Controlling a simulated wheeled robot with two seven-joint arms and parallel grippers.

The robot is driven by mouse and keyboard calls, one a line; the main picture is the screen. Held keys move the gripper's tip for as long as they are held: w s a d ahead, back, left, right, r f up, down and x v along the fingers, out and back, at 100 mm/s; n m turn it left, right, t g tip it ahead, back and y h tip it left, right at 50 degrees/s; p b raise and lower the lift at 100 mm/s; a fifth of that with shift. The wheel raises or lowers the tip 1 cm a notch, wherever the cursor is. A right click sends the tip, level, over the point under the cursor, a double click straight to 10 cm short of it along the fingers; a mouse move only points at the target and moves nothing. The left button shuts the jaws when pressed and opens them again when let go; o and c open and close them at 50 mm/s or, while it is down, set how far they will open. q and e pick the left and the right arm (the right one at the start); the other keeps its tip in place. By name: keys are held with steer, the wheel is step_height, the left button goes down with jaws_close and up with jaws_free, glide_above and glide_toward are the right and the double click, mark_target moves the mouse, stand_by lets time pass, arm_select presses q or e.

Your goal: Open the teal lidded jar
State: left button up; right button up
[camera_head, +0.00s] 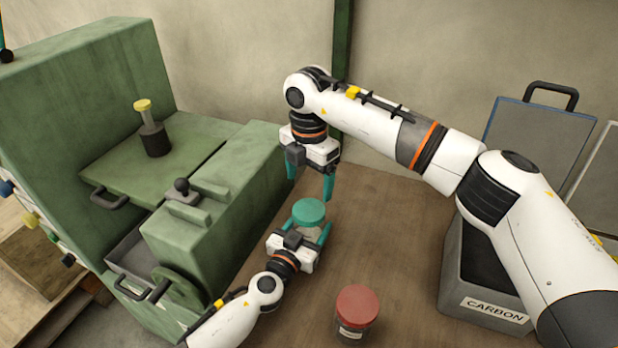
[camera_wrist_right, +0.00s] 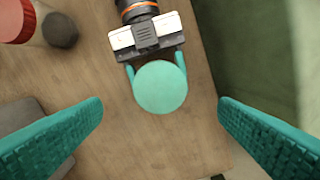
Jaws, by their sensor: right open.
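The teal lidded jar stands on the brown table, with its round teal lid (camera_head: 308,212) on top and a pale body below. In the right wrist view the lid (camera_wrist_right: 160,88) is seen from above, between and below my right fingers. My right gripper (camera_head: 310,187) is open and empty, pointing down above the lid and apart from it. My left gripper (camera_head: 302,238) comes in low from the front, its teal fingers on both sides of the jar body. It appears shut on the jar; the lid hides its fingertips in the right wrist view.
A red-lidded jar (camera_head: 357,310) stands on the table at the front. A green machine (camera_head: 215,215) with handles and a yellow-topped plunger (camera_head: 153,135) fills the left. The table behind the red-lidded jar is clear.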

mark_target(309, 209)
steer(key=shift+f, duration=4)
steer(key=shift+c, duration=0.4)
